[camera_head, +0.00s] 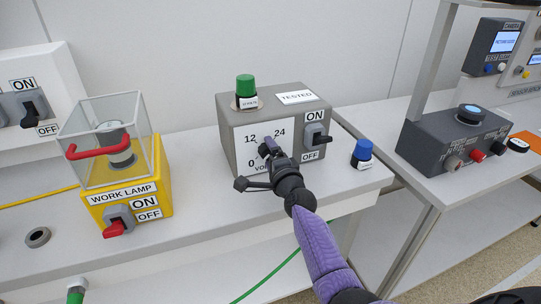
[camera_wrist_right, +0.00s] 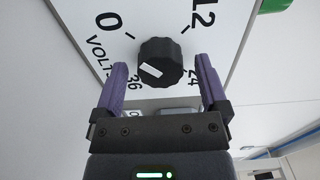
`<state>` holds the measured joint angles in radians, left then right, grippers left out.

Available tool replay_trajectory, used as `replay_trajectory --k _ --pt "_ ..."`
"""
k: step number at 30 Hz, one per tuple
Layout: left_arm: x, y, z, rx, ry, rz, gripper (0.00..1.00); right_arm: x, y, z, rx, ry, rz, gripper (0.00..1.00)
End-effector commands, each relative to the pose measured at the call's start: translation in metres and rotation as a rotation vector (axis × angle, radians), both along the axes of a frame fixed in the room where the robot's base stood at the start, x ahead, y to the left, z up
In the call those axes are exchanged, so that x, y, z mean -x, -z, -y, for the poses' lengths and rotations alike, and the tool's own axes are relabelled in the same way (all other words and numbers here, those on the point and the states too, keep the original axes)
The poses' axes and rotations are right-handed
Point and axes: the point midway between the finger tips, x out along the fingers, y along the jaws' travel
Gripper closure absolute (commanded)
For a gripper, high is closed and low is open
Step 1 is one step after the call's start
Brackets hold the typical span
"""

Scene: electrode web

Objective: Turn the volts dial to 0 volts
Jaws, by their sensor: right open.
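The volts dial (camera_wrist_right: 168,55) is a black ribbed knob on a white panel marked 0, 12, 24 and 36. Its white pointer mark sits on the lower-left side of the knob, toward the 36 in the right wrist view. In the head view the panel (camera_head: 242,148) is on the front of a grey box, and my gripper hides most of the dial. My right gripper (camera_head: 267,160) is open in front of the panel. Its purple fingers (camera_wrist_right: 160,72) stand on either side of the dial, with visible gaps. My left gripper is not in view.
The grey box (camera_head: 228,108) also has a green knob (camera_head: 245,86) on top and an ON/OFF switch (camera_head: 316,134). A yellow work lamp box (camera_head: 160,180) stands to the left. A blue knob (camera_head: 362,150) is on the bench to the right.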

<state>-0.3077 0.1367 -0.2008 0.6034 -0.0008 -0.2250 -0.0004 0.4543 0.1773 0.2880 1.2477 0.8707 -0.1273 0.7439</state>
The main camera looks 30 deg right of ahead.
Motion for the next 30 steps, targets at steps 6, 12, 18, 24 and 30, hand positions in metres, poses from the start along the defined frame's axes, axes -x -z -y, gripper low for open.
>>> replay_trajectory --k 6,12,18,24,30 --pt "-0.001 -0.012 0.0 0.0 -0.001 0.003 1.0 0.017 -0.003 -0.004 0.0 0.0 -0.001 0.06" --pt "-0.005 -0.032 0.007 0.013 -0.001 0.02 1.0 0.066 -0.004 -0.016 0.0 0.0 -0.002 0.06" --pt "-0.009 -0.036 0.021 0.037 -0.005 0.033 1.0 0.094 -0.001 -0.023 0.0 0.0 0.0 0.06" --pt "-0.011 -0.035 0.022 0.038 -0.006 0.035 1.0 0.097 0.0 -0.023 0.0 0.0 0.0 0.06" --pt "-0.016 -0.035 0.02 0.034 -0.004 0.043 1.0 0.097 0.0 -0.023 0.0 0.0 0.0 0.06"
